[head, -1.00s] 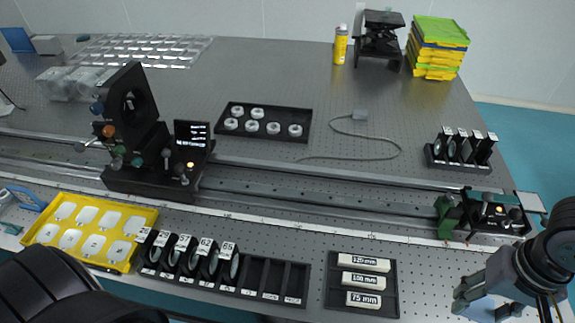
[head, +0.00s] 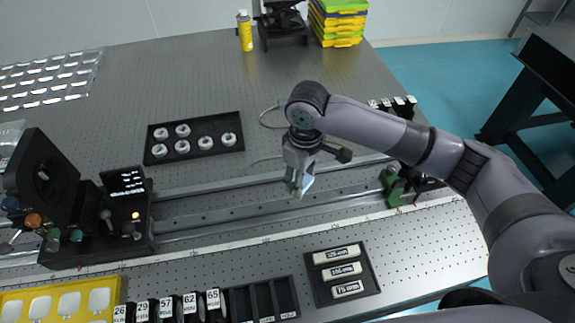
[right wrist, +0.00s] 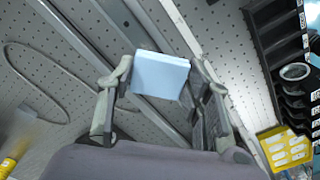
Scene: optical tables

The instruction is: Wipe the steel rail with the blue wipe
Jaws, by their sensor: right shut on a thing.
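The steel rail (head: 240,213) runs across the optical table between the black mount on the left and the green-ended carriage (head: 397,186) on the right. My right gripper (head: 299,187) is above the rail, pointing down, and is shut on the blue wipe (head: 308,184). In the right wrist view the pale blue wipe (right wrist: 159,75) sits between the two fingers, with the rail (right wrist: 148,118) behind it. I cannot tell whether the wipe touches the rail. My left gripper is not in view.
The black optic mount with a lit display (head: 122,181) stands at the rail's left end. A tray of white rings (head: 243,148) lies behind the rail. A label-block tray (head: 318,295) and a slotted lens rack (head: 240,305) lie in front. A grey cable lies behind my gripper.

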